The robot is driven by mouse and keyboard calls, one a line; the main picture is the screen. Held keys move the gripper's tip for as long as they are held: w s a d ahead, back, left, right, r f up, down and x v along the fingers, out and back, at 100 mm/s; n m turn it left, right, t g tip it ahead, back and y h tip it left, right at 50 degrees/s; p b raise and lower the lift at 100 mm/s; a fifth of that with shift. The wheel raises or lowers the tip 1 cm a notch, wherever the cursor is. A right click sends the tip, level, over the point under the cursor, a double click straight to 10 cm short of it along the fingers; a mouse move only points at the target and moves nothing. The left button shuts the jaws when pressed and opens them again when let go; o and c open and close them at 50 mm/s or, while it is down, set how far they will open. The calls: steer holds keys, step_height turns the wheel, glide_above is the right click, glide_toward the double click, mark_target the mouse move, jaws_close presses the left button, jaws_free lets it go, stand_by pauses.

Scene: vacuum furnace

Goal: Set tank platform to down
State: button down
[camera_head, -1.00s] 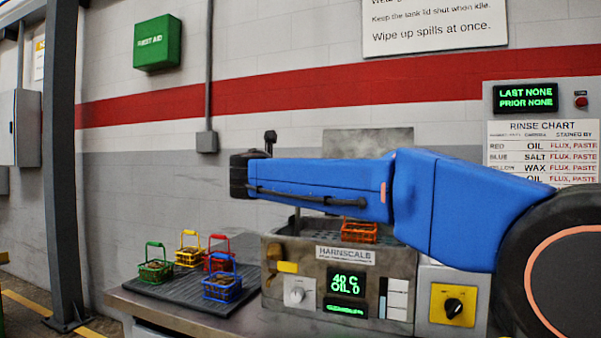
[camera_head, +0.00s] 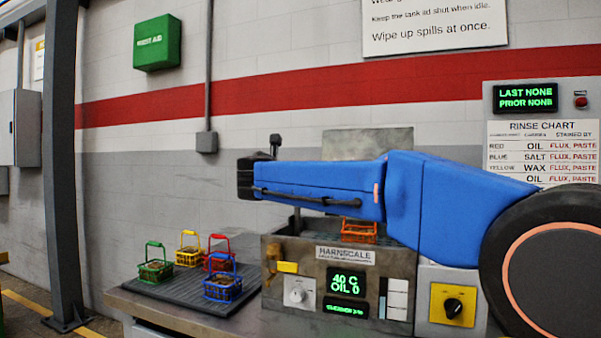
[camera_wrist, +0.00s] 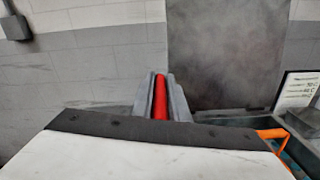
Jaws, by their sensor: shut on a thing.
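In the wrist view my gripper (camera_wrist: 152,112) is shut on a red handle (camera_wrist: 160,92), its grey fingers on either side of it. In the head view my blue arm reaches left across the top of the tank unit (camera_head: 300,255), labelled HARNSCALE. My arm hides the red handle there. An orange basket (camera_head: 358,232) sits in the tank's opening below my arm, and part of its orange handle (camera_wrist: 271,133) shows at the right of the wrist view. The tank platform itself is hidden, so I cannot tell its height. The tank display (camera_head: 346,284) reads 40 C, OIL 0.
Green, yellow, red and blue baskets stand on a dark ribbed mat (camera_head: 180,290) left of the tank. A yellow-plated black knob (camera_head: 453,307) is on the box at right. An upright grey panel (camera_head: 370,143) stands behind the tank. A dark column (camera_head: 62,180) stands far left.

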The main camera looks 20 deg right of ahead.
step_height(320, 180, down, 7)
steer(key=shift+r, duration=0.1)
steer(key=c, duration=1.7)
jaws_free()
steer(key=shift+a, duration=0.1)
steer(key=v, duration=1.7)
steer(key=shift+s, duration=0.15)
